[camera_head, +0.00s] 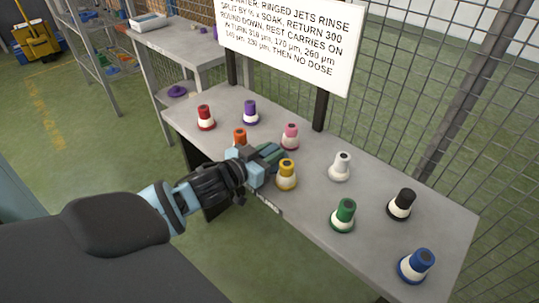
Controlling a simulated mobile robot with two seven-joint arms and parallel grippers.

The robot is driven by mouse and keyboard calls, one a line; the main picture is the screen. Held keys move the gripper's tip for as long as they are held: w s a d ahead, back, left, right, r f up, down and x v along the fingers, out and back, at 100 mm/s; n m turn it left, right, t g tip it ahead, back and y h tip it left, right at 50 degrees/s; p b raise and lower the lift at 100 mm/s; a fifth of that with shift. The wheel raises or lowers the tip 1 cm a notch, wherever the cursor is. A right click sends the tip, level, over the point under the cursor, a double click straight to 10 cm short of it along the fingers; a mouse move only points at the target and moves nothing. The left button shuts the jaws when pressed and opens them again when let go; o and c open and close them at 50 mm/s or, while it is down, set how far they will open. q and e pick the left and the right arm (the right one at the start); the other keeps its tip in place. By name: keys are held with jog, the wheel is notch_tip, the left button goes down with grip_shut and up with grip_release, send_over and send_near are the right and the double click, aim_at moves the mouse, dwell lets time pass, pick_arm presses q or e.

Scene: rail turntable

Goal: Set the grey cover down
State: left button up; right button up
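My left gripper (268,154) is over the near edge of the grey bench (303,215), between the orange-topped piece (240,137) and the yellow-topped piece (286,174). Grey-green shapes show at its fingertips; I cannot tell whether they are fingers or a held cover, nor whether the gripper is open or shut. A white piece with a pale grey-white top (340,166) stands upright on the bench to the right, apart from the gripper. I cannot make out a separate grey cover. My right gripper is not in view.
Red (206,117), purple (250,112), pink (290,136), green (343,215), black (401,204) and blue (416,265) topped pieces stand around the bench. A sign (290,38) and wire fence (430,110) rise behind. Bare bench lies between the pieces.

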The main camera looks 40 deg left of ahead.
aim_at(270, 149)
pick_arm(q)
grip_shut()
jog(key=shift+r, duration=0.1)
notch_tip(270, 149, up, 9)
jog(key=shift+r+p, duration=0.1)
jog(key=shift+p, duration=1.05)
jog(key=shift+r, duration=0.4)
